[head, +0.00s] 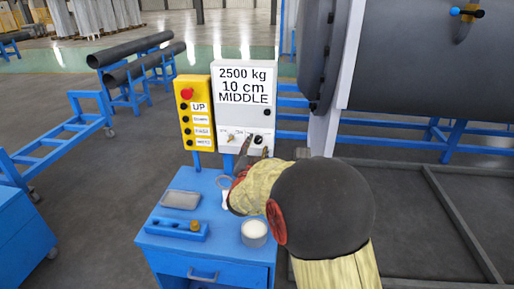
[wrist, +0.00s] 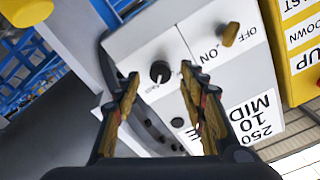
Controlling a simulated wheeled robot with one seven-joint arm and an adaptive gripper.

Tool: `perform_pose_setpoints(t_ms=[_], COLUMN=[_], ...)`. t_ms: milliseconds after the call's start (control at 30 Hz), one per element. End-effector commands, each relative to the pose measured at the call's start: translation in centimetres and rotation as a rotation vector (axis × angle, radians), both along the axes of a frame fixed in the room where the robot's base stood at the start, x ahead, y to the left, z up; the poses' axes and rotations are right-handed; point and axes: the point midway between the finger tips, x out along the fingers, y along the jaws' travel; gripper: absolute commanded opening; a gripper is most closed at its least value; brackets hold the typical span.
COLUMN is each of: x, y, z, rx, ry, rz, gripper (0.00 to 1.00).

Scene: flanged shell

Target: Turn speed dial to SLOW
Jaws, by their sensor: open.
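The speed dial appears to be the black round knob (wrist: 160,71) on the white control box (head: 243,108). In the head view the knob (head: 258,139) sits low on the box's right side. A pale mark shows at its edge in the wrist view, but the small lettering beside it is too blurred to read. My gripper (wrist: 160,75) is open in front of the box, and the knob shows between its two fingertips. I cannot tell whether either finger touches it. In the head view my gripper (head: 254,149) is partly hidden by my arm.
A gold OFF/ON switch (wrist: 230,34) is beside the knob. A yellow button box (head: 197,113) with a red button stands left of the white box. A blue cabinet (head: 172,250) below carries a tray (head: 181,200), a blue block (head: 176,229) and a white-filled cup (head: 254,233).

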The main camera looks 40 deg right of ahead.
Motion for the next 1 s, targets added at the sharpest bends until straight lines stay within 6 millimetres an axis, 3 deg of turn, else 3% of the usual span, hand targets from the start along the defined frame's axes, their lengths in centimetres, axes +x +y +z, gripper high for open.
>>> perform_pose_setpoints(t_ms=[200, 500, 1000], x=[1.2, 1.4, 1.4], y=[-1.5, -1.6, -1.6], z=[-0.1, 0.0, 0.0], rx=[0.000, 0.000, 0.000], ry=[0.000, 0.000, 0.000], rz=[-0.001, 0.001, 0.001], gripper=[0.42, 0.42, 0.13])
